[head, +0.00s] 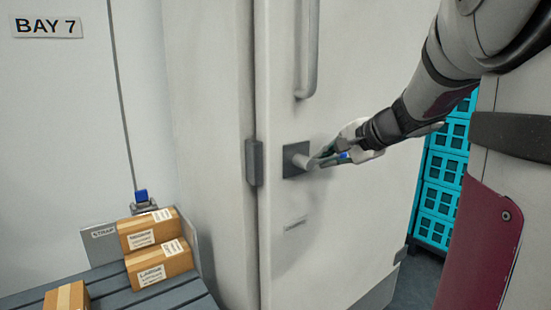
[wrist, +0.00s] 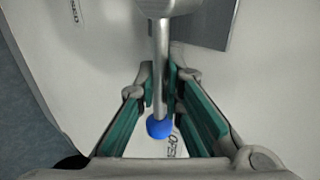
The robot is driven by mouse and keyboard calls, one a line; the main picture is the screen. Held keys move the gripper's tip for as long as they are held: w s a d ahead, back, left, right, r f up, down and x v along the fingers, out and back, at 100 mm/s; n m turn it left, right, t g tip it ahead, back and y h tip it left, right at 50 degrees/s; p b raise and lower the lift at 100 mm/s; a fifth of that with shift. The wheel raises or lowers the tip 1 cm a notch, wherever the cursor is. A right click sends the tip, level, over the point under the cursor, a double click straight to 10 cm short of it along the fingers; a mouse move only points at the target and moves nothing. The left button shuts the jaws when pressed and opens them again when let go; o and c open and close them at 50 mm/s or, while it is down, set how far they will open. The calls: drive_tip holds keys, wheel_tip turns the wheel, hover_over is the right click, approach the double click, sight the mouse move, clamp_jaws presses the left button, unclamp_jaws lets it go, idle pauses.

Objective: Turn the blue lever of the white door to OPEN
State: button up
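The white door (head: 342,230) fills the middle of the head view. Its lever has a grey hub on a dark square plate (head: 290,168) and a blue end knob (head: 344,156). The lever lies about level, pointing right. In the wrist view the grey rod (wrist: 160,60) runs down to the blue knob (wrist: 159,127), which lies beside a label (wrist: 172,146) that seems to read OPEN. My gripper (wrist: 161,85) has its teal-padded fingers close on both sides of the rod and looks shut on it. In the head view my gripper (head: 335,157) partly hides the lever.
A label (wrist: 75,10) ending in "OSED" is on the door, below the lever in the head view (head: 295,224). A vertical handle (head: 307,60) is above. Cartons (head: 160,263) lie on a grey slatted surface (head: 140,300) at left. Turquoise crates (head: 437,200) stand at right.

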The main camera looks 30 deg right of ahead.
drive_tip(key=shift+o, duration=0.9)
drive_tip(key=v, duration=1.2)
